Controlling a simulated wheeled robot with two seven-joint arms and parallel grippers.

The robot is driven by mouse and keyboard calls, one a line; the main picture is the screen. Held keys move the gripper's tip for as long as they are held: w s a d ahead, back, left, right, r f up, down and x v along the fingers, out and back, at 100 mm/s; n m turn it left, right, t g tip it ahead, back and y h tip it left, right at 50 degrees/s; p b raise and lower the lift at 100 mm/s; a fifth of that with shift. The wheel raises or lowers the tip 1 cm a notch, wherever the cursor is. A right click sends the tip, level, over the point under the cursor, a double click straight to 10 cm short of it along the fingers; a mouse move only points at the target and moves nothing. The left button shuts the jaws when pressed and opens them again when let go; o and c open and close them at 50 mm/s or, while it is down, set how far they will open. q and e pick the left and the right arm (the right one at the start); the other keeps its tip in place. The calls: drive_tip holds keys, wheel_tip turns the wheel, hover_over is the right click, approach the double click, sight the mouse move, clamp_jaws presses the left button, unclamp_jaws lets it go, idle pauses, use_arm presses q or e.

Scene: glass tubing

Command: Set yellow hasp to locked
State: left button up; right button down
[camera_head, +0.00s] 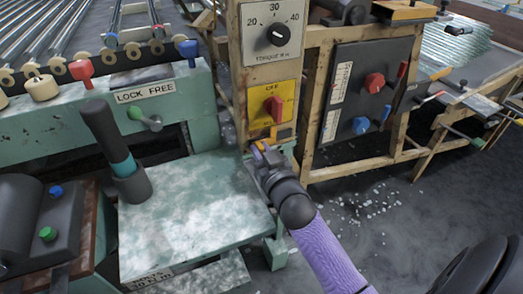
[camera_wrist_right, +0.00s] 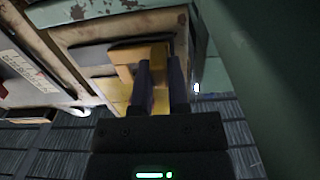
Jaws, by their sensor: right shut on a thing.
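The yellow hasp (camera_head: 262,146) is at the lower end of the wooden post, below the yellow panel with the red switch. My right gripper (camera_head: 260,158) reaches it from below and covers part of it. In the right wrist view the yellow hasp (camera_wrist_right: 128,72) shows as a bent yellow piece against a pale box-like housing. The right gripper's two dark fingers (camera_wrist_right: 160,85) are shut on it. Whether the hasp is in its locked position cannot be told. My left gripper is not in view.
The yellow switch panel (camera_head: 275,108) and torque dial (camera_head: 275,35) sit above on the post. A worn green table (camera_head: 200,215) with a dark upright handle (camera_head: 105,135) lies to the left. A dark panel with red and blue knobs (camera_head: 365,95) stands right.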

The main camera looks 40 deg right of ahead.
sight(269, 140)
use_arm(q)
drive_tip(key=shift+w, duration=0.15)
use_arm(e)
drive_tip(key=shift+s+d+r+p, duration=0.15)
drive_tip(key=shift+d+p, duration=0.15)
drive_tip(key=shift+d, duration=0.25)
drive_tip(key=shift+s+d+f+p, duration=0.15)
drive_tip(key=shift+d+p, duration=0.15)
drive_tip(key=shift+d, duration=0.5)
drive_tip(key=c, duration=0.6)
unclamp_jaws()
drive_tip(key=shift+s+d, duration=0.1)
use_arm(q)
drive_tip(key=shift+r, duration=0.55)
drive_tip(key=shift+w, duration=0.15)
